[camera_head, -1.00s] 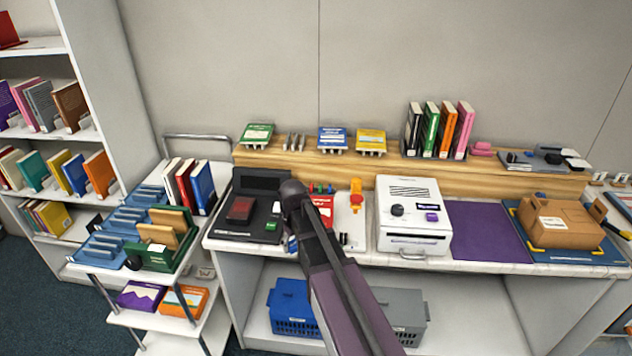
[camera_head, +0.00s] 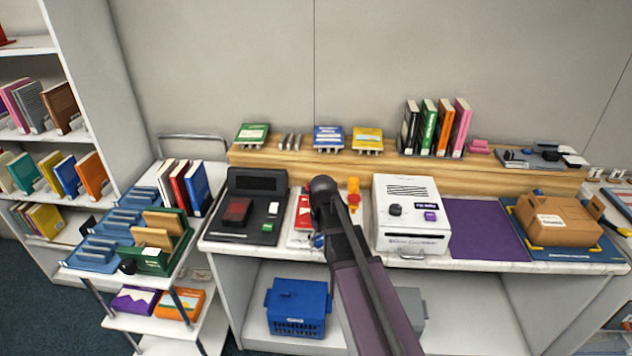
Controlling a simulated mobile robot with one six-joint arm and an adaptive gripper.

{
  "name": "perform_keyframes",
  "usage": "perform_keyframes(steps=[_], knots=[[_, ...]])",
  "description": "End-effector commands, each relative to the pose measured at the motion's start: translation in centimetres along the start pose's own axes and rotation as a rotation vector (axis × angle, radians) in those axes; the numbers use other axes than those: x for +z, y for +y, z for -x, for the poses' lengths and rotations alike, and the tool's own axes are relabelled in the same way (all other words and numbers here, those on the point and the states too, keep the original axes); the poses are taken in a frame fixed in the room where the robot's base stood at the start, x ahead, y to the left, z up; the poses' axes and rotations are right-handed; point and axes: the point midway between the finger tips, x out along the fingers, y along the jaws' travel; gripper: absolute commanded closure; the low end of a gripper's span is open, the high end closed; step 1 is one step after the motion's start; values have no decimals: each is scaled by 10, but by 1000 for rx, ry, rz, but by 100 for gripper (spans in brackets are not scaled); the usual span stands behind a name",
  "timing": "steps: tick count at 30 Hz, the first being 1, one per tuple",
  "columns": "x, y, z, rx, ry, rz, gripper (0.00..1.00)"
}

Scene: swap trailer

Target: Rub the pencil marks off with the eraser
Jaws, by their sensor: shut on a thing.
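My gripper (camera_head: 319,226) hangs at the end of my dark arm, over the counter between the black machine and the white machine. The arm hides most of it. A small blue piece (camera_head: 318,241) shows at its lower end; I take it to be part of the eraser in its jaws, but its shape is not clear. A red-covered book or card (camera_head: 303,212) lies on a pale surface just left of the gripper. I cannot make out any pencil marks from here.
The black machine (camera_head: 265,184) stands left of the gripper and the white machine (camera_head: 411,188) right. A yellow-orange upright thing (camera_head: 354,190) stands close behind. The purple mat (camera_head: 488,231) is clear. A brown case (camera_head: 556,221) lies farther right; a wooden ledge (camera_head: 300,163) runs behind.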

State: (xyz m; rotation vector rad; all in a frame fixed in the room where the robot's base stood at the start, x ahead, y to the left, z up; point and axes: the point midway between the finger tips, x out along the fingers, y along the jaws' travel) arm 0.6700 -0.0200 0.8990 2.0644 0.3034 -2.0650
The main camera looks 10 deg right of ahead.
Motion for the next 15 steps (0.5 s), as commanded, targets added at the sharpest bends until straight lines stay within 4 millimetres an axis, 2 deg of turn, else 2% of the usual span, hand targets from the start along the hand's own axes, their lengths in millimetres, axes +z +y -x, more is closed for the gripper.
perform_keyframes(steps=[15], knots=[[-5,-10,1,0,0,16,58]])
